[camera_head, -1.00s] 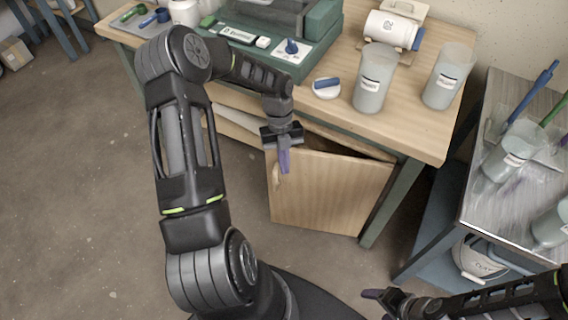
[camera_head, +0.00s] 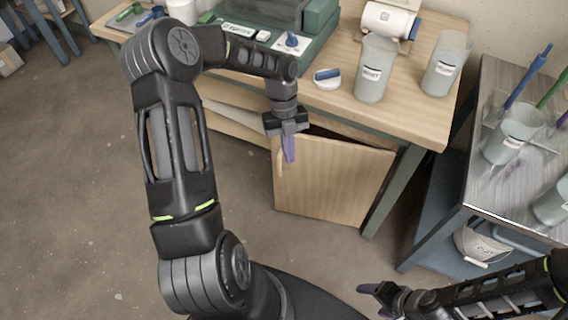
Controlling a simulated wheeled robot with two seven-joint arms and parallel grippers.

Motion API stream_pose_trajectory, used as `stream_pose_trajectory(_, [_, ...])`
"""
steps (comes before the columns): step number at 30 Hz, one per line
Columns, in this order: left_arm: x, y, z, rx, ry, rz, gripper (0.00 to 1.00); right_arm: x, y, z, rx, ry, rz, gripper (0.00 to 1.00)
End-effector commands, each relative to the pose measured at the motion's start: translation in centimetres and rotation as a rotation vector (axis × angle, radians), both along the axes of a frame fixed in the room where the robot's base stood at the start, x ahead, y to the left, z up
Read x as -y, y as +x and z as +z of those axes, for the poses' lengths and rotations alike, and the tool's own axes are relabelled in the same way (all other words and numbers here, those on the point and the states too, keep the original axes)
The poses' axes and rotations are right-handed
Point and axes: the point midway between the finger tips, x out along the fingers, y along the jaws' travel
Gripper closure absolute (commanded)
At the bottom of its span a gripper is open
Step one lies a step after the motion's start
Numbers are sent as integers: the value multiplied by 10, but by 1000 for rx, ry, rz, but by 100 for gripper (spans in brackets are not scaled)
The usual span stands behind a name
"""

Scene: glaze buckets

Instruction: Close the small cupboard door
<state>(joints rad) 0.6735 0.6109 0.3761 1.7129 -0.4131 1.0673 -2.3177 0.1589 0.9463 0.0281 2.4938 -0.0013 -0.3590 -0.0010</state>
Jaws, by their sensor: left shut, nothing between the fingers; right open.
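The small cupboard door (camera_head: 335,182) is a light wooden panel under the wooden bench. It stands slightly ajar, with a dark gap along its top edge under the bench top. My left gripper (camera_head: 288,150) is shut and empty, pointing down at the door's upper left edge. Its purple fingers overlap the door edge in the picture and hide part of it; I cannot tell whether they touch. My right gripper (camera_head: 376,290) is open and empty at the bottom, low and well apart from the door.
A metal cart (camera_head: 490,185) with cups stands at the right.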

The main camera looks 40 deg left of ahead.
Motion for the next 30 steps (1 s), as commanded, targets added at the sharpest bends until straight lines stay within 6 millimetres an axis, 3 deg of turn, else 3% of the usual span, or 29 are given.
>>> stream_pose_trajectory(3, [-5, 7, 22, 2, 4, 2, 100, 0, -1, 0, -1, 0, 2, 29])
stream_pose_trajectory(7, [-6, 12, 37, 1, 2, 1, 100, 0, -1, 0, -1, 0, 2, 29])
stream_pose_trajectory(23, [-11, 14, 53, 1, 4, 8, 100, 0, -1, 7, -1, 0, 2, 29])
stream_pose_trajectory(26, [-25, 1, 72, -12, 29, 22, 100, 0, -1, 26, -1, 0, 2, 29])
stream_pose_trajectory(30, [-75, -33, 77, 58, 200, -82, 100, 0, -1, 62, -1, 1, 2, 29])
